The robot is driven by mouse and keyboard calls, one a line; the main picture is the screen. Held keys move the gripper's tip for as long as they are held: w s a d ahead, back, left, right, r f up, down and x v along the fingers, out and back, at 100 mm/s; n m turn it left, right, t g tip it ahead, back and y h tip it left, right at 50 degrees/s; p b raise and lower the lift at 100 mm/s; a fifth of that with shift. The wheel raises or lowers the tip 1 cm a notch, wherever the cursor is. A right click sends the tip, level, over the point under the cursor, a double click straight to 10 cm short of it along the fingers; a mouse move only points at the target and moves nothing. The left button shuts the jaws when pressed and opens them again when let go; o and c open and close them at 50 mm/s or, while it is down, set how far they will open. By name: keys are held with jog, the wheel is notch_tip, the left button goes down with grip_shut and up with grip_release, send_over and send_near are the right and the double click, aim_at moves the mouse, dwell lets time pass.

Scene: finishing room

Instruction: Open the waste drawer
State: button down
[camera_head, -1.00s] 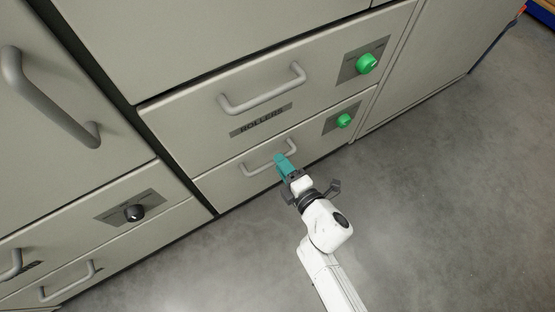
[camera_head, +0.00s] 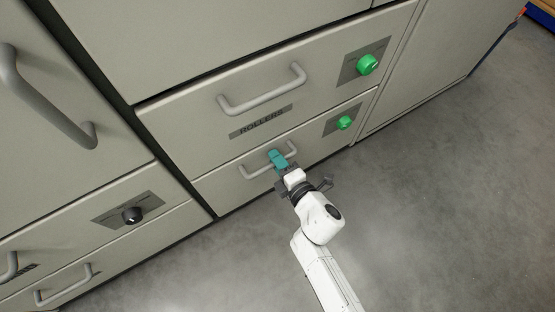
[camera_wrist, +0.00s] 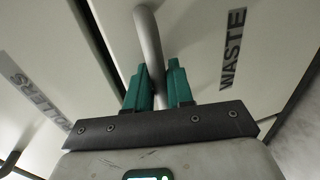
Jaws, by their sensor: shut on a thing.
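The waste drawer (camera_head: 226,188) is the low drawer under the one labelled ROLLERS, and its front looks flush with the cabinet. Its WASTE label (camera_wrist: 232,48) shows in the wrist view. Its grey bar handle (camera_head: 252,173) also runs up the wrist view (camera_wrist: 149,42). My gripper (camera_head: 277,157) is at the middle of this handle. Its teal fingers (camera_wrist: 159,88) stand on either side of the bar in the wrist view, shut on it. The fingers hide part of the handle.
The rollers drawer (camera_head: 190,122) is shut above, with its own handle (camera_head: 262,92). Green knobs (camera_head: 366,65) (camera_head: 344,122) sit on the right of both drawer fronts. A cabinet with a black knob (camera_head: 132,215) stands left. The grey floor (camera_head: 440,220) is clear at right.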

dwell(0.4)
jog(key=f+p+v, duration=0.1)
jog(key=f+v, duration=0.2)
jog(key=v, duration=1.3)
jog(key=s+f+p+v, duration=0.1)
jog(key=f+v, duration=0.2)
jog(key=v, duration=1.3)
jog(key=shift+s+d+f, duration=0.2)
jog(key=shift+d+f, duration=0.05)
jog(key=shift+d, duration=0.25)
jog(key=c, duration=1.2)
grip_release()
jog(key=shift+o, duration=0.2)
jog(key=p+v, duration=0.2)
jog(key=v, duration=0.9)
jog(key=shift+w+a, duration=0.1)
jog(key=shift+w, duration=0.05)
